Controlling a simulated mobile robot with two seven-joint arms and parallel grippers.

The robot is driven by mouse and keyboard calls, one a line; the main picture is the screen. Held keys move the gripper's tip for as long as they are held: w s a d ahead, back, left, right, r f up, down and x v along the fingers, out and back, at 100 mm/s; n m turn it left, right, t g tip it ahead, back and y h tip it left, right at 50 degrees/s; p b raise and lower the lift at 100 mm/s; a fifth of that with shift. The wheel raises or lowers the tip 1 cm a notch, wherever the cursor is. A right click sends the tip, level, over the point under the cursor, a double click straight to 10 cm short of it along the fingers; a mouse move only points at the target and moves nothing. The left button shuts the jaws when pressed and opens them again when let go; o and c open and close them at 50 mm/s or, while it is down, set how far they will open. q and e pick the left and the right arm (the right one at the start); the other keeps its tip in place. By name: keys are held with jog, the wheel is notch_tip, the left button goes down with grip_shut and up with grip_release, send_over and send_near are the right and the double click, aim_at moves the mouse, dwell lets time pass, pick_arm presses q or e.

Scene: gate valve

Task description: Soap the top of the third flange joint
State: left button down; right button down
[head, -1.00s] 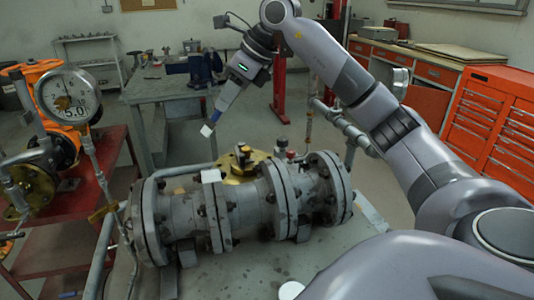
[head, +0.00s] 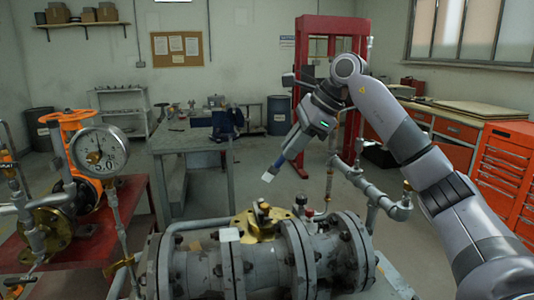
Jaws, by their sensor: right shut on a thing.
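The grey flanged pipe assembly (head: 265,270) lies across the bottom of the head view, with several bolted flanges and a brass fitting (head: 258,222) on top. A flange pair (head: 298,258) stands right of the brass fitting; I cannot tell which joint counts as the third. My left gripper is not in view.
A pressure gauge (head: 98,151) on a thin pipe stands at the left, by an orange valve (head: 72,140) on a red stand. Thin grey piping (head: 365,185) rises behind the pipe's right end. A workbench (head: 190,140) and a red press frame (head: 333,30) stand behind.

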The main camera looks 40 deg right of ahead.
jog(key=s+d+r+n, duration=0.1)
jog(key=s+d+n, duration=0.3)
jog(key=d, duration=0.1)
notch_tip(320, 180, down, 4)
jog(key=b, duration=0.3)
jog(key=shift+w+f, duration=0.15)
jog(key=shift+f, duration=0.1)
jog(key=shift+w+a+m, duration=0.1)
jog(key=shift+a+m, duration=0.05)
jog(key=shift+m, duration=0.15)
